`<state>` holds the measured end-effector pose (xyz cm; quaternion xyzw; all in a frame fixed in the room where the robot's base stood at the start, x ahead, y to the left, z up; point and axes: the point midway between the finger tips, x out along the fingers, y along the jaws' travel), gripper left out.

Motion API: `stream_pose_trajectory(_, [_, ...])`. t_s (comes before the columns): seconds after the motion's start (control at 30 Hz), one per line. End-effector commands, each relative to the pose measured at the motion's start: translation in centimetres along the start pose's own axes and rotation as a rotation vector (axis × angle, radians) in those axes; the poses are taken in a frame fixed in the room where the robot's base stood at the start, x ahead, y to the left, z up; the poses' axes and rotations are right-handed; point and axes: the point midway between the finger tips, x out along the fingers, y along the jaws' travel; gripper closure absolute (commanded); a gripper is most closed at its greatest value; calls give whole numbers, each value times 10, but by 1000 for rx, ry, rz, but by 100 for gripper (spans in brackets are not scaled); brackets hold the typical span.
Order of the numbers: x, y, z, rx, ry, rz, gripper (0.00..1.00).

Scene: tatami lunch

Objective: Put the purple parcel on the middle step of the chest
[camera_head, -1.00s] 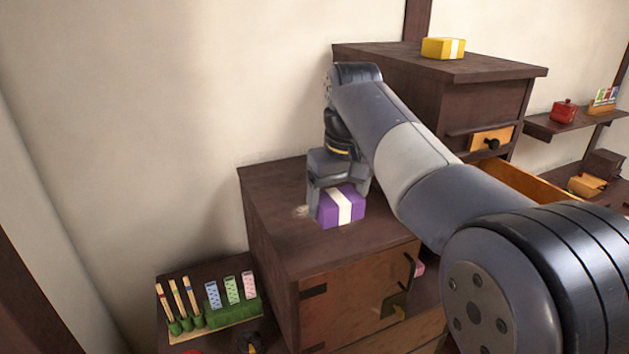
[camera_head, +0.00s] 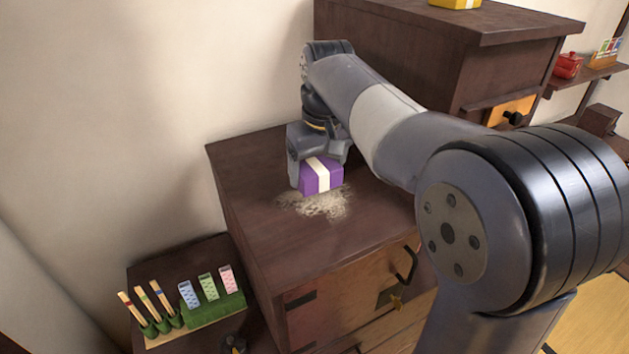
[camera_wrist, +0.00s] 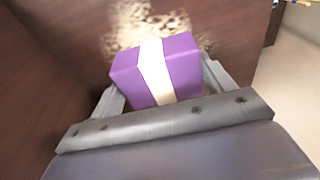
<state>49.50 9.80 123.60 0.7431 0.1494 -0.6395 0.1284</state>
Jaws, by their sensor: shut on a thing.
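The purple parcel (camera_head: 321,177) with a white band is between the fingers of my gripper (camera_head: 318,170), which is shut on it. The parcel also shows in the wrist view (camera_wrist: 157,72), with a gripper finger on each side. It is at the middle step (camera_head: 262,212) of the dark wooden chest, over or on its top surface near a pale worn patch. I cannot tell whether its underside touches the step. The chest's higher step (camera_head: 400,50) rises behind and to the right.
A yellow parcel (camera_head: 456,3) sits on the highest step. The low step at the left holds a green stand (camera_head: 213,302) with patterned cards and several sticks (camera_head: 150,305). A red pot (camera_head: 568,65) stands on a wall shelf. The front of the middle step is clear.

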Motion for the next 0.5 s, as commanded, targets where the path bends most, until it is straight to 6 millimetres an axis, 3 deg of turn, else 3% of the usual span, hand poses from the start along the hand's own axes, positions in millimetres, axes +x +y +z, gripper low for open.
stream_pose_trajectory(0.3, [37,0,6,0,-3,-1,48])
stream_pose_trajectory(0.5, [43,0,6,0,1,0,48])
